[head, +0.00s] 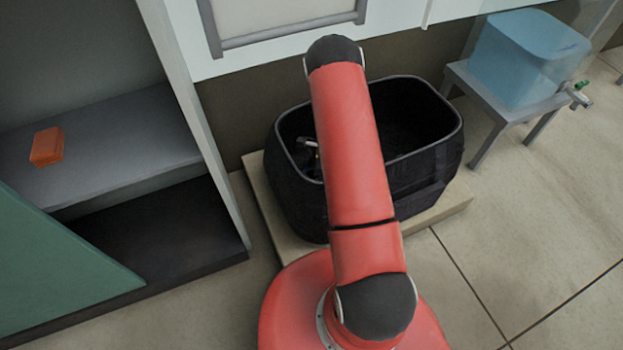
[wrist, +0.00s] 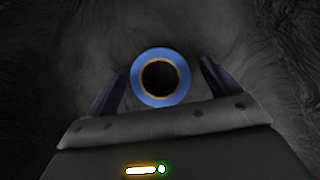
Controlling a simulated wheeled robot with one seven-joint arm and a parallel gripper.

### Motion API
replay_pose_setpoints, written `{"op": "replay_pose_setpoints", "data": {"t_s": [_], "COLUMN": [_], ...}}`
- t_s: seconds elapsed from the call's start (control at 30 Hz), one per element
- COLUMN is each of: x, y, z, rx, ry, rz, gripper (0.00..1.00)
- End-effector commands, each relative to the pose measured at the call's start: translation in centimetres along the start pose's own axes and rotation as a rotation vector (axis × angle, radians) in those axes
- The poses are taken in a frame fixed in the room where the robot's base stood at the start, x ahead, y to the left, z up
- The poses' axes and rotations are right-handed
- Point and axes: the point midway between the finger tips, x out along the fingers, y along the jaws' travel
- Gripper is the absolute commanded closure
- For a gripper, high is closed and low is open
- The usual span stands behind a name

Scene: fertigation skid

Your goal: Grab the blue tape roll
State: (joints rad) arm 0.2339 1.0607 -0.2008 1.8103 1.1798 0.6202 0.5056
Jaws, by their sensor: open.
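In the wrist view a blue tape roll (wrist: 136,83) with a tan core lies flat at the bottom of the dark bag, its round hole facing me. My gripper (wrist: 159,75) is open, with one finger to the left and one to the right of the roll. I cannot tell how far the fingertips are above it.
The bag stands on a low beige platform (head: 440,212). A grey shelf unit (head: 125,150) with an orange box (head: 47,147) is at left. A blue water tank (head: 525,55) with a tap sits on a grey stand (head: 490,100) at right. Tiled floor at the lower right is clear.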

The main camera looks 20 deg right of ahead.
Motion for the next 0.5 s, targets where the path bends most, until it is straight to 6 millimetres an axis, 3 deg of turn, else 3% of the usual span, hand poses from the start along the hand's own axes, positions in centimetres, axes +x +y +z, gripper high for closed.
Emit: {"op": "replay_pose_setpoints", "data": {"t_s": [0.1, 0.33, 0.5], "x": [0.90, 0.92, 0.91], "y": [0.00, -0.03, -0.02], "z": [0.00, 0.02, 0.02], "rx": [-0.002, -0.002, -0.002], "ry": [0.000, 0.000, 0.000], "rz": [0.000, 0.000, 0.000], "gripper": [0.12, 0.13, 0.35]}}
